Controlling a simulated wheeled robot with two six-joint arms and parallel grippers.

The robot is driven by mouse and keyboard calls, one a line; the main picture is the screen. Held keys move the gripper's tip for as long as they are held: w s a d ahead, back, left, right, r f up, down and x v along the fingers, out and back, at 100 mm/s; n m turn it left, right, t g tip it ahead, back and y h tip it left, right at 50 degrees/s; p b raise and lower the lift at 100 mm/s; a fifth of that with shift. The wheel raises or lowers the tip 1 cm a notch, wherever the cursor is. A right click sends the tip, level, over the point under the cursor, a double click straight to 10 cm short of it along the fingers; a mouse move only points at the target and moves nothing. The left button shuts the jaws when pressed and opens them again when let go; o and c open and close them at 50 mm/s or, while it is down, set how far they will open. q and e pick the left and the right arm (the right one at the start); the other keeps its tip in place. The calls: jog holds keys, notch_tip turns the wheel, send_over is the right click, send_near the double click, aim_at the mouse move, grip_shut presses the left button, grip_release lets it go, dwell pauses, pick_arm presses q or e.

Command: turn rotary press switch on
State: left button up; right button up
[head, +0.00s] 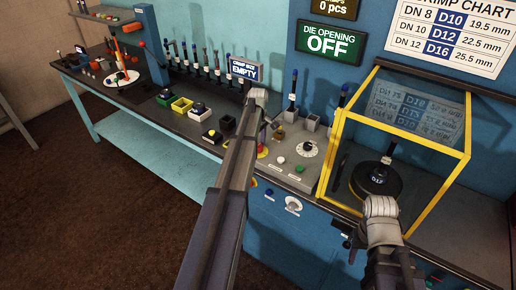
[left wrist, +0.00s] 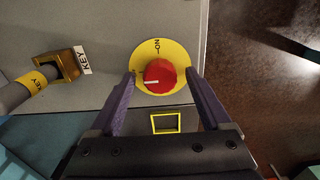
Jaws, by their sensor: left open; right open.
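The rotary switch, a red knob (left wrist: 160,76) on a yellow disc (left wrist: 159,50), sits between my left gripper's fingers in the left wrist view. Its white mark points left; lettering on the disc appears upside down at the top. I cannot tell whether the fingers touch the knob. My right gripper (head: 382,205) is open, in front of the yellow-framed guard, away from the switch.
A brass key holder (left wrist: 67,66) with a key is beside the switch. A white dial (head: 307,147) and buttons share the console. The yellow guard frame (head: 325,170) encloses a black die head (head: 375,180).

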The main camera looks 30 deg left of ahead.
pick_arm(q)
grip_shut()
dwell(0.7)
